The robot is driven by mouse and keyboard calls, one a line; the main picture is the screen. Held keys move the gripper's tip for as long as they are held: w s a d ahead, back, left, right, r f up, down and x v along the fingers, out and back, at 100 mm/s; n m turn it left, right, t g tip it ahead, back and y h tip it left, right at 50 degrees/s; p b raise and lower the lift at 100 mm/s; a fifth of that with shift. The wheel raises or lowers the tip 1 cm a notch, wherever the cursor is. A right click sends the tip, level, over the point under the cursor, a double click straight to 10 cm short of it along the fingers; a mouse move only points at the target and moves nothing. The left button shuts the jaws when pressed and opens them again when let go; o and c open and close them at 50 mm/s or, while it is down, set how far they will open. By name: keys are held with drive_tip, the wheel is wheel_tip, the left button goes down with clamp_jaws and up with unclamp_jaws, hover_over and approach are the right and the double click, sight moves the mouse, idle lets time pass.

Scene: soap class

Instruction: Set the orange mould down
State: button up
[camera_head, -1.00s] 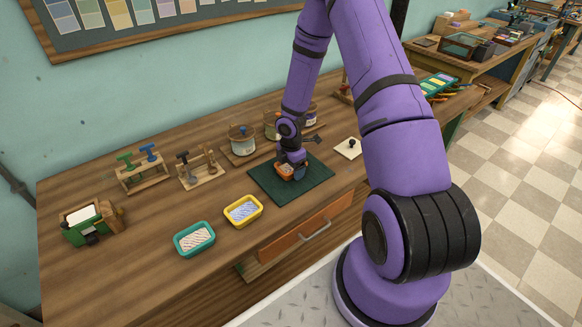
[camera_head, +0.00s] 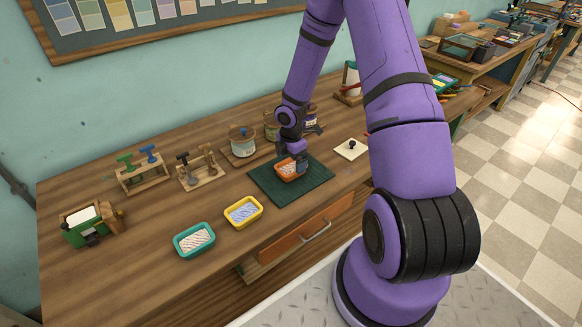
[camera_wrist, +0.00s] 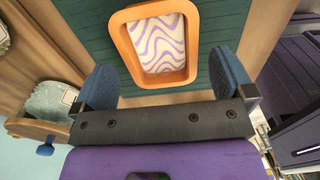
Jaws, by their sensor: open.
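The orange mould (camera_head: 284,173) sits on the dark green mat (camera_head: 318,188) on the workbench. In the wrist view the orange mould (camera_wrist: 124,41) shows a white filling with wavy purple lines. My gripper (camera_head: 292,157) is open just above the back side of the mould. In the wrist view its two blue fingers (camera_wrist: 165,86) are spread wide, with the mould ahead of them and nothing held between them.
A yellow mould (camera_head: 259,204) and a teal mould (camera_head: 178,244) stand left of the mat. Stamp racks (camera_head: 203,180) and jars (camera_head: 242,150) stand behind. The bench front is mostly clear.

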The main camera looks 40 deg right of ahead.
wheel_tip(320, 180, up, 8)
drive_tip(key=r, duration=0.1)
wheel_tip(320, 180, up, 12)
drive_tip(key=m+h, duration=0.2)
drive_tip(key=m, duration=0.2)
hover_over(291, 172)
drive_tip(key=s+a, duration=0.2)
drive_tip(key=s, duration=0.1)
drive_tip(key=s+a+r+m+t, duration=0.1)
drive_tip(key=s+a+r+m, duration=0.15)
drive_tip(key=r, duration=0.35)
drive_tip(key=s+a+r+m+t, duration=0.1)
drive_tip(key=s+a+r+m, duration=0.1)
drive_tip(key=s+r+m, duration=0.3)
drive_tip(key=s+a+r+m+t+y, duration=0.1)
drive_tip(key=s+a+r+m, duration=0.2)
drive_tip(key=s+r, duration=0.3)
drive_tip(key=s+a+r+m+t+y, duration=0.1)
drive_tip(key=s+a+r+m+t, duration=0.1)
drive_tip(key=s+r, duration=0.4)
drive_tip(key=s+a+m, duration=0.1)
drive_tip(key=s+m, duration=0.1)
drive_tip(key=s, duration=0.3)
drive_tip(key=shift+s+a, duration=0.15)
drive_tip(key=shift+a, duration=0.25)
